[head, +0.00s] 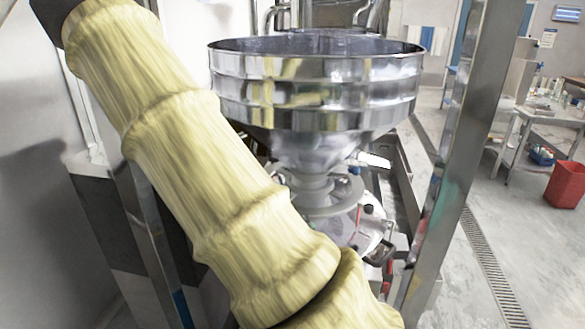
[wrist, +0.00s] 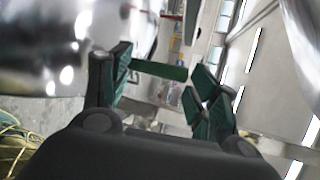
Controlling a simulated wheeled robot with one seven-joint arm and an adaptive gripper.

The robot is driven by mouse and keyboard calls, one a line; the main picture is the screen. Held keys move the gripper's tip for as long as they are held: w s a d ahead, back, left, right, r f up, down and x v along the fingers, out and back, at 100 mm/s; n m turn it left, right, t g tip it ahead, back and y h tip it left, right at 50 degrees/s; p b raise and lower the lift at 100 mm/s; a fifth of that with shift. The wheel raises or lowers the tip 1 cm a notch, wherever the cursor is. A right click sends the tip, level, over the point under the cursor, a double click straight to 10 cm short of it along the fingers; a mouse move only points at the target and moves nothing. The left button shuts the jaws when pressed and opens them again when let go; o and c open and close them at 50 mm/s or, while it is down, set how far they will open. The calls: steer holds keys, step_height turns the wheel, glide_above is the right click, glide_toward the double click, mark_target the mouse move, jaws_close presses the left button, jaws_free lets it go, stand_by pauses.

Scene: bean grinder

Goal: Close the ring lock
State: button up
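A large shiny steel hopper (head: 315,85) stands in the middle of the head view. Below its cone, a grey ring-shaped collar (head: 335,197) circles the narrow neck; I cannot tell for sure whether it is the ring lock or how far it is shut. A pale lever-like piece (head: 374,160) sticks out to the right of the neck. In the wrist view my gripper (wrist: 160,88) has its dark, green-padded fingers apart. A dark green bar shows between them; I cannot tell whether it belongs to the fingers. The gripper is hidden in the head view.
My yellow-sleeved arm covers the left and lower middle of the head view. A steel post (head: 455,140) rises right of the hopper. Grinder parts (head: 368,240) sit below the collar. A red bin (head: 565,184) and a bench (head: 545,115) stand far right, beyond open floor.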

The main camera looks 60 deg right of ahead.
steer(key=o, duration=0.7)
steer(key=shift+s+d, duration=0.15)
steer(key=shift+d, duration=0.05)
steer(key=shift+c, duration=0.2)
steer(key=shift+o, duration=0.4)
steer(key=shift+a, duration=0.1)
steer(key=shift+a+f, duration=0.1)
steer(key=shift+f, duration=0.25)
steer(key=shift+c, duration=1.2)
steer(key=shift+w+a, duration=0.1)
steer(key=shift+w, duration=0.1)
